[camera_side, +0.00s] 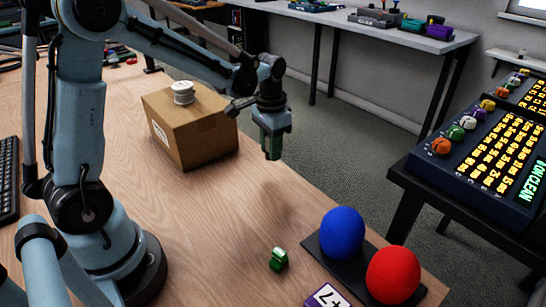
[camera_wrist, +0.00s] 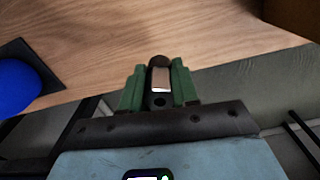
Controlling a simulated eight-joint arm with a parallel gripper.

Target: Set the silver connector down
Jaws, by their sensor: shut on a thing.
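My gripper (camera_side: 272,150) hangs from the arm, raised above table level near the table's far edge, to the right of the cardboard box. In the wrist view its green fingers (camera_wrist: 158,88) are shut on the silver connector (camera_wrist: 160,78), a small pale metallic piece with a dark round end. In that view the connector lines up with the table's edge. In the side view I cannot make out the connector between the fingers.
The cardboard box (camera_side: 190,130) carries a white spool (camera_side: 183,92). A small green-and-white piece (camera_side: 278,260) stands on the wooden table (camera_side: 215,225). A blue ball (camera_side: 342,233) and a red ball (camera_side: 393,275) sit on a dark base. Grey floor lies beyond the edge.

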